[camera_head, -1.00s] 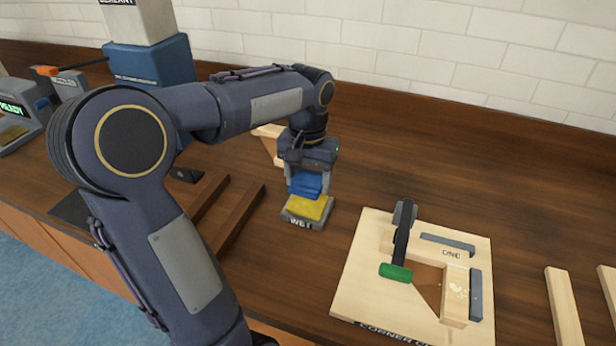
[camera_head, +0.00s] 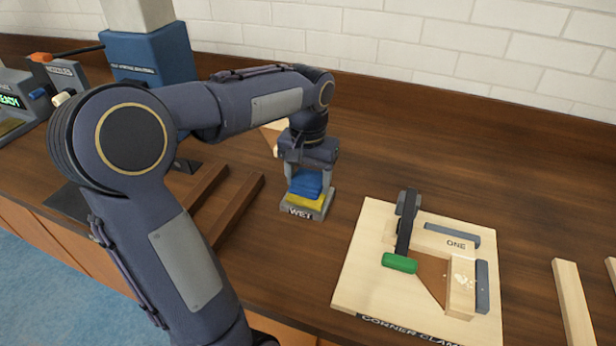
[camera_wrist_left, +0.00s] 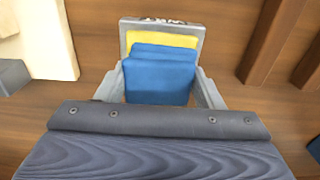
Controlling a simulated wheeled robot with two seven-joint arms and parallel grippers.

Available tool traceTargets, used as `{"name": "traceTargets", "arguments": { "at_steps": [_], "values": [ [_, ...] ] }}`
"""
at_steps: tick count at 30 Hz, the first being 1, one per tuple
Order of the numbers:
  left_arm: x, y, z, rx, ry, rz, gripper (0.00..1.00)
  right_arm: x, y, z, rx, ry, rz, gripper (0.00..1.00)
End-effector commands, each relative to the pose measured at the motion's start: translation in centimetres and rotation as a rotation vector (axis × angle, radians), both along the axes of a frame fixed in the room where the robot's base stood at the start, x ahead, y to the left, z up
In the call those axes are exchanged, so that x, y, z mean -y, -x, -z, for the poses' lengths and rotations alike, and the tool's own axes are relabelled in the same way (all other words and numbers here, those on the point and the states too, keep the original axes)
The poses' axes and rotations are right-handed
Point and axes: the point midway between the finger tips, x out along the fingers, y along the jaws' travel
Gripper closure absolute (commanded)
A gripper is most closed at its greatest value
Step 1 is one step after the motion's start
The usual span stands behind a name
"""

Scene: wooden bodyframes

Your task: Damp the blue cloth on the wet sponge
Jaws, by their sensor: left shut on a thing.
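My left gripper (camera_head: 305,187) points down over the grey tray marked WET (camera_head: 301,212). It is shut on the blue cloth (camera_head: 305,183), a folded pad between its fingers. The yellow sponge (camera_head: 309,201) lies in the tray directly below the cloth, partly covered by it. The cloth appears to rest on the sponge. In the left wrist view the blue cloth (camera_wrist_left: 160,78) sits between the fingers, with a strip of the yellow sponge (camera_wrist_left: 162,39) showing beyond it. My right gripper is not in view.
A wooden corner clamp board (camera_head: 365,275) with a green-handled clamp (camera_head: 399,263) stands to the right. Light wooden strips (camera_head: 572,300) lie at the far right. Dark wooden rails (camera_head: 232,207) lie left of the tray. A blue box (camera_head: 150,55) stands at the back left.

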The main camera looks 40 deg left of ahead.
Motion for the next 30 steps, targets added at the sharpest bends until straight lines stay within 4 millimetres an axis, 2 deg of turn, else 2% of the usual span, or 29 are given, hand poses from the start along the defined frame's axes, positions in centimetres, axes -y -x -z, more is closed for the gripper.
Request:
{"name": "traceTargets", "arguments": {
  "at_steps": [30],
  "values": [
    [0.0, 0.0, 1.0, 0.0, 0.0, 0.0, 0.57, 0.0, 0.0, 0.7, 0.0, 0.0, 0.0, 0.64]
  ]
}}
